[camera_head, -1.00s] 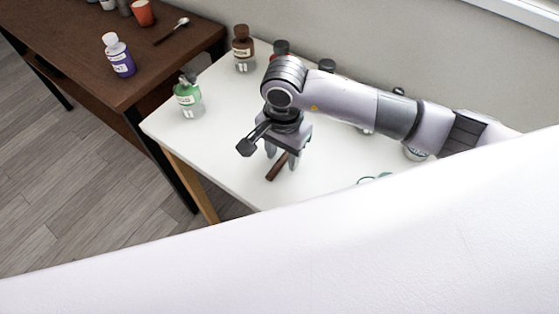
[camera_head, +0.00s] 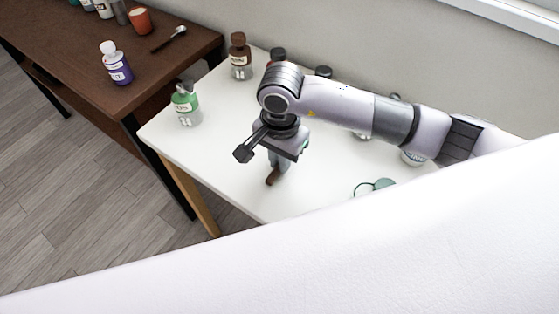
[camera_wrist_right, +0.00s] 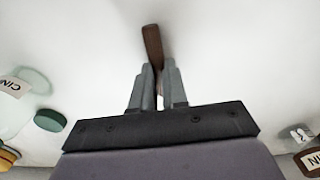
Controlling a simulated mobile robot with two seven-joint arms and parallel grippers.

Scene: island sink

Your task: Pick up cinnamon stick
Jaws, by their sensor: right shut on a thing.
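The cinnamon stick (camera_head: 272,178) is a short dark brown rod at the white table's front part. In the right wrist view the cinnamon stick (camera_wrist_right: 153,46) sticks out beyond the fingertips. My right gripper (camera_head: 277,168) points down over the table and is shut on the stick; the fingers also show in the right wrist view (camera_wrist_right: 157,85). The part of the stick between the fingers is hidden. I cannot tell whether the stick touches the table. My left gripper is not in view.
A green-labelled bottle (camera_head: 184,104) stands at the table's left and a brown-capped bottle (camera_head: 240,58) at the back. A brown table (camera_head: 180,62) holds a purple bottle (camera_head: 116,66). A large white surface covers the foreground.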

